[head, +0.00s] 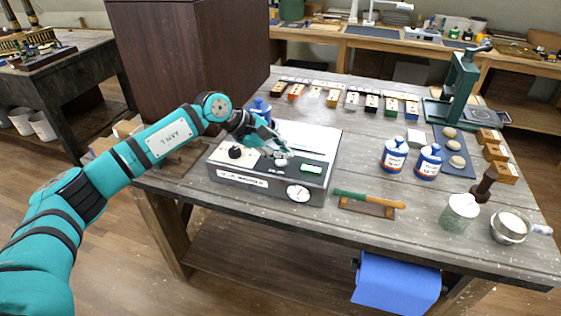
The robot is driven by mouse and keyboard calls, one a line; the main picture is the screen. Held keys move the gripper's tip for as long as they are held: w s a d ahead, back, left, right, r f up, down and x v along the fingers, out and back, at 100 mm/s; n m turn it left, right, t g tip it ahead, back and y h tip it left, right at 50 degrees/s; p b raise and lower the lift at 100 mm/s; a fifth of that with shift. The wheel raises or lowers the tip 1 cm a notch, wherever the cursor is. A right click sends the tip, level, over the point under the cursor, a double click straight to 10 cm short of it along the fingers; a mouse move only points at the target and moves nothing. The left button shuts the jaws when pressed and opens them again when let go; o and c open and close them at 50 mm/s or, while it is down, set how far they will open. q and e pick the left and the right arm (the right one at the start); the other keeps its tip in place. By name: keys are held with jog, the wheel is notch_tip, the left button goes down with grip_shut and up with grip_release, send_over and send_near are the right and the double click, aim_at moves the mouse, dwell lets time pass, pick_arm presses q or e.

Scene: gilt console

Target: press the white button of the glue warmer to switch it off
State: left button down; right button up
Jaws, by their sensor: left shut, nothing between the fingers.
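The glue warmer (262,186) is a grey box with a pale top plate. It stands near the front left of the workbench. A black knob (235,152), a green display (311,169) and a round gauge (298,193) show on it. The white button (281,162) is a small pale spot between knob and display. My left gripper (284,151) is shut and empty, with its tips just over the button. I cannot tell whether they touch it. The gripper hides part of the warmer's top. My right gripper is not in view.
Two blue-and-white bottles (394,155) stand right of the warmer, and another blue one stands behind it. A green-handled tool (369,199) lies on a wooden rest. A dark cabinet (195,55) rises behind my left arm. A green press (459,90) stands at the back right.

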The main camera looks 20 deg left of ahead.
aim_at(281, 162)
pick_arm(q)
jog(key=shift+f+b, duration=0.55)
dwell(0.8)
jog(key=shift+r, duration=0.9)
jog(key=shift+p, duration=0.3)
notch_tip(281, 162, up, 6)
jog(key=p, duration=0.2)
